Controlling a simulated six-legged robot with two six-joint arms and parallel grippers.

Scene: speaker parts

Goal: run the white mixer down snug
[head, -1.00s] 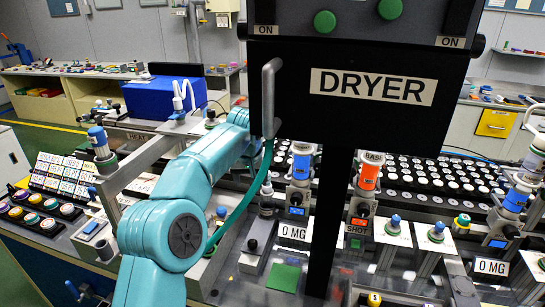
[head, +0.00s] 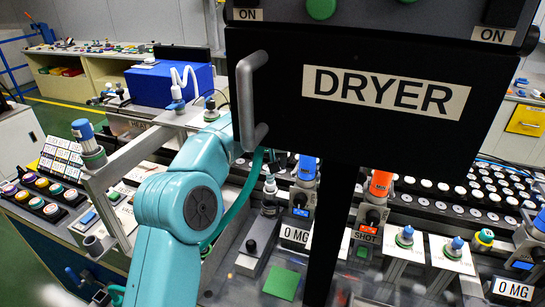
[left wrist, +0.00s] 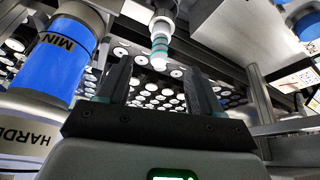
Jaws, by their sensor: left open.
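A white mixer with teal bands (left wrist: 160,40) shows in the left wrist view, beyond my fingers and near the middle line between them. It looks apart from both fingers. My left gripper (left wrist: 158,85) is open and empty, with its two dark fingers pointing towards the mixer. In the head view my teal left arm reaches in behind the dryer (head: 390,92), and the gripper is mostly hidden there. A slim white-tipped piece (head: 270,187) stands by the teal hose; I cannot tell whether it is the same mixer. My right gripper is not in view.
A blue hardener bottle (left wrist: 62,48) is close on the left in the wrist view. A metal frame post (left wrist: 262,95) is close on the right. The dryer with its handle blocks the head view. Racks of white-topped parts (head: 450,200) fill the bench behind.

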